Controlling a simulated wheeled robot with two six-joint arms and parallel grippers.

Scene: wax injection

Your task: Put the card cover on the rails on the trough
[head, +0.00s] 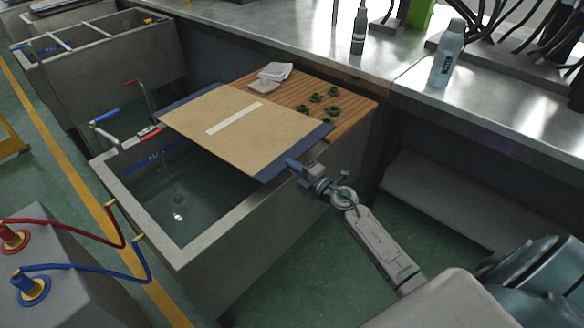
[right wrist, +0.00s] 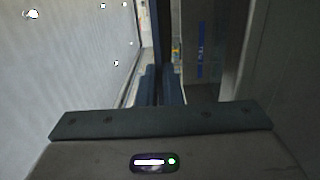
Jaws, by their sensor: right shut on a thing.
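The card cover (head: 240,130) is a flat tan board with blue strips along two opposite edges and a white strip in its middle. In the head view it lies roughly level over the far part of the grey trough (head: 222,225). I cannot tell whether it touches the rails, which are hidden under it. My right gripper (head: 300,167) is at the cover's near right blue edge and is shut on it. The right wrist view shows its two dark fingers (right wrist: 160,85) close together; the grip itself is hard to make out. My left gripper is out of view.
A wooden board (head: 350,103) beside the cover bears several green pieces and white cloths (head: 272,74). A steel bench with bottles (head: 447,55) is behind. Pipes with red and blue handles (head: 107,117) stand at the trough's left end. A grey box with cables (head: 75,280) is lower left.

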